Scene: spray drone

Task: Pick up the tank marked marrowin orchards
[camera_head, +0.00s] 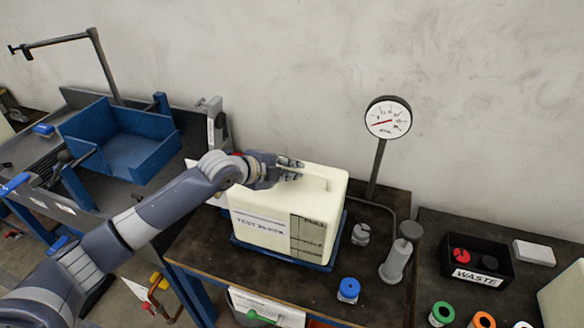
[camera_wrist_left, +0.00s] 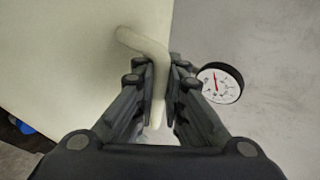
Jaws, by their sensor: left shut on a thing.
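A cream tank (camera_head: 268,212) stands upright in a blue tray (camera_head: 290,262) on the middle bench. A white label on its front seems to begin with "TEST"; I cannot read marrowin orchards on it. My left gripper (camera_head: 296,169) reaches over the tank's top from the left and is shut on its handle (camera_head: 322,180). In the left wrist view, the fingers (camera_wrist_left: 161,80) close on both sides of the pale curved handle (camera_wrist_left: 150,45), beside the tank's flat face (camera_wrist_left: 70,60). My right gripper is not in view.
A round gauge (camera_head: 388,117) on a post stands behind the tank. A grey cylinder (camera_head: 396,262) and blue cap (camera_head: 348,290) sit to its right. A black WASTE bin (camera_head: 476,262) is farther right. Part of another cream tank (camera_head: 565,295) shows at the right edge. A blue open bin (camera_head: 130,155) is left.

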